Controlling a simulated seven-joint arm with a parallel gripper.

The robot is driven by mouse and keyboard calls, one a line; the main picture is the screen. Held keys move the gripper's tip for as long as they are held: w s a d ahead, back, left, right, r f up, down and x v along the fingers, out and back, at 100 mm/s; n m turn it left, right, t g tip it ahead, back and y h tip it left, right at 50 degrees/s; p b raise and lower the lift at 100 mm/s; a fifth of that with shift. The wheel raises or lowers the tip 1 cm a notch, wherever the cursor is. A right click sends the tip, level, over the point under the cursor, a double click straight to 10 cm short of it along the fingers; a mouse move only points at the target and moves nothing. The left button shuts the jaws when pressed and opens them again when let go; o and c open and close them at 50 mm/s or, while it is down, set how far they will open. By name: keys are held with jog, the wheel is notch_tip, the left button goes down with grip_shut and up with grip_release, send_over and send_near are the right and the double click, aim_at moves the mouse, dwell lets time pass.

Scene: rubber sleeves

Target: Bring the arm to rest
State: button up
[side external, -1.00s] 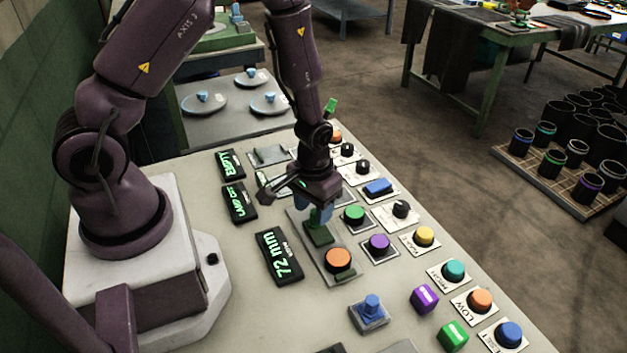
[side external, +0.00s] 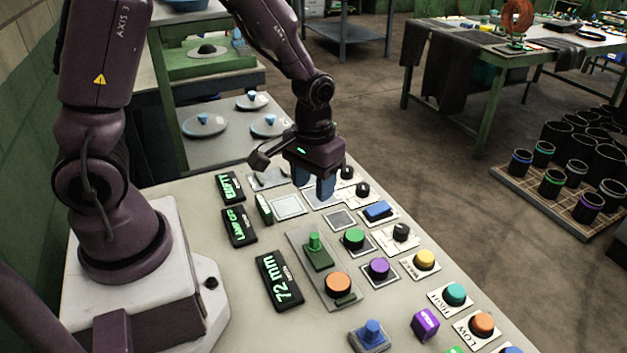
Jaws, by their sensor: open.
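My gripper (side external: 313,187) hangs over the back part of the control table, pointing down. Its two blue fingers are apart and hold nothing that I can see. It is above and behind the green lever (side external: 315,248) and clear of it. The lever stands upright on a green plate beside an orange button (side external: 338,285). Whether the fingertips touch the panel below them cannot be told from this view.
The table carries several buttons and knobs, including a green button (side external: 354,238), a purple button (side external: 379,268) and a blue switch (side external: 378,210). A display (side external: 280,280) reads 72 mm. Black sleeves (side external: 586,206) stand on a floor pallet at right.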

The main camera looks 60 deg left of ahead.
jog(key=shift+s, duration=0.1)
jog(key=s+d+r+m+t, duration=0.1)
jog(key=s+r+t, duration=0.1)
jog(key=r, duration=0.4)
jog(key=s+d+r+m+t, duration=0.1)
jog(key=s+r+m, duration=0.1)
jog(key=s+r, duration=0.3)
jog(key=s+d+r+m+t, duration=0.1)
jog(key=s+r+t, duration=0.1)
jog(key=r, duration=0.6)
jog(key=shift+s+r+m+t, duration=0.3)
jog(key=shift+s, duration=0.55)
